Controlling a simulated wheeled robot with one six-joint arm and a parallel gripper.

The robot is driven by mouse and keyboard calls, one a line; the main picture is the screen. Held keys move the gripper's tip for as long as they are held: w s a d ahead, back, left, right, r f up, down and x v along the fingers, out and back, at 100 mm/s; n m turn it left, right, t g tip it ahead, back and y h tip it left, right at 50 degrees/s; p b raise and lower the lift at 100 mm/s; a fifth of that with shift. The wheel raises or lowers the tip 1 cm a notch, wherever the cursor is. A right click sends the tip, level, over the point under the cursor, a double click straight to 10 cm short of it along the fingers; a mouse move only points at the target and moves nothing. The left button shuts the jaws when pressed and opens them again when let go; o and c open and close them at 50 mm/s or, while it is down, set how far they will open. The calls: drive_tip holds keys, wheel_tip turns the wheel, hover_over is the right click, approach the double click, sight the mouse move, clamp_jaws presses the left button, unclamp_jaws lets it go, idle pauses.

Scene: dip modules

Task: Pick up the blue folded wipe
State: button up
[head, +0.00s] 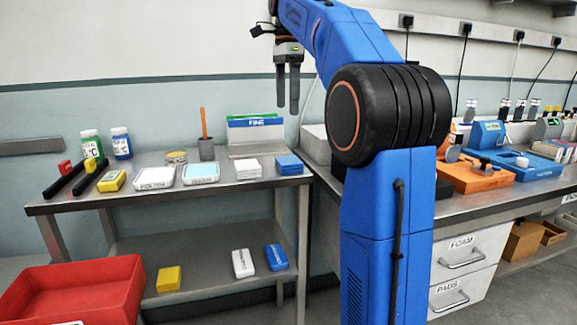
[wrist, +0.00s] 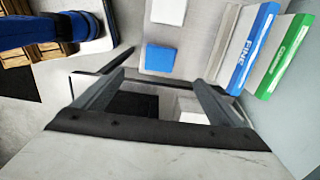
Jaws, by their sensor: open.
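The blue folded wipe (head: 289,165) lies flat at the right end of the steel table (head: 215,202), as part of what looks like a low blue stack. In the wrist view the blue wipe (wrist: 159,61) lies just beyond the fingertips, clear to see. My gripper (head: 288,108) hangs with its fingers pointing down, well above the wipe. It is open and empty, and both fingers also show in the wrist view (wrist: 158,80). They do not touch the wipe.
A white stack (head: 248,168) lies left of the wipe, with the FINE box (head: 255,136) behind. White trays (head: 201,173) and bottles (head: 121,143) stand further left. The lower shelf holds another blue packet (head: 276,257). A workbench (head: 480,205) stands close on the right.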

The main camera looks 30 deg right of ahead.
hover_over(289, 159)
drive_tip(key=f, duration=1.2)
drive_tip(key=shift+s+a, duration=0.15)
drive_tip(key=shift+a, duration=0.15)
drive_tip(key=shift+d+f, duration=0.15)
drive_tip(key=shift+f, duration=2.45)
drive_tip(key=c, duration=1.1)
